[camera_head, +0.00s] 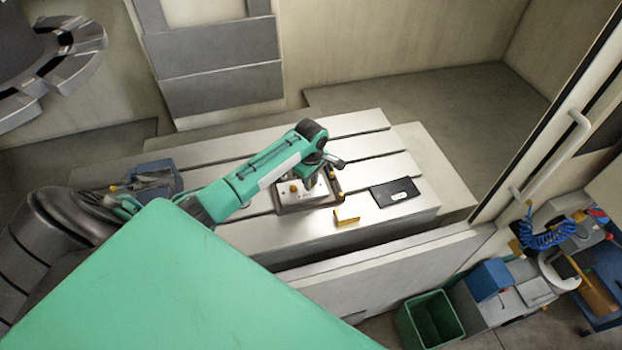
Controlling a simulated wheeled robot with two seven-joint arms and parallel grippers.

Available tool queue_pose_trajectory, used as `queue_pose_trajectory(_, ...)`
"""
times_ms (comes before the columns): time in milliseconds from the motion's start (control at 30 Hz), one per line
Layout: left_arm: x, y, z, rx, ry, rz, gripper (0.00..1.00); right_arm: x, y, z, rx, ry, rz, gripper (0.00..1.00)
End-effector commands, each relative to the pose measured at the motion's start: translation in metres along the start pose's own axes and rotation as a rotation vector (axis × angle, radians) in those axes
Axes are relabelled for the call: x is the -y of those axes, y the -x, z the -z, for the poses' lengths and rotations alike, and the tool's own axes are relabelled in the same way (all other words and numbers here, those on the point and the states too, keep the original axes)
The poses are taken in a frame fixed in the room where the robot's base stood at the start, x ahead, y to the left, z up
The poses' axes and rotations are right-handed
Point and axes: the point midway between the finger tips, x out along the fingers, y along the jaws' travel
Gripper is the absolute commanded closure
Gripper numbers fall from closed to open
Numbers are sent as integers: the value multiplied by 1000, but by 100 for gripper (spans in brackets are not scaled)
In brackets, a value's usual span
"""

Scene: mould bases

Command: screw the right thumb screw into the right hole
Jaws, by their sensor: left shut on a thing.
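The mould base (298,207) is a small metal plate on a dark rim, lying on the slotted machine table. A small yellow knob (293,188) shows on its left part. My left gripper (318,182) is over the right part of the plate, pointing down. It is shut on what seems to be the right thumb screw, which the gripper hides almost wholly. The right hole is hidden too, so I cannot tell how deep the screw sits. My right gripper is out of view.
A yellow block (346,218) and a black flat case (395,193) lie on the slotted table (380,222), right of the mould base. A blue and grey vise-like block (155,180) stands at the table's left. A green bin (430,320) and a cluttered cart are at the lower right.

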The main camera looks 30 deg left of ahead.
Motion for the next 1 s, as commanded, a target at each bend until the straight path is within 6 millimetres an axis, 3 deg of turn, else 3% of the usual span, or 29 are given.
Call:
queue_pose_trajectory(333,0,0,1,-2,-394,0,100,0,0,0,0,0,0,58)
queue_pose_trajectory(767,0,0,0,-1,-462,0,100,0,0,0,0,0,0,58)
queue_pose_trajectory(1000,0,-1,0,-2,-712,1,100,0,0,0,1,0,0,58)
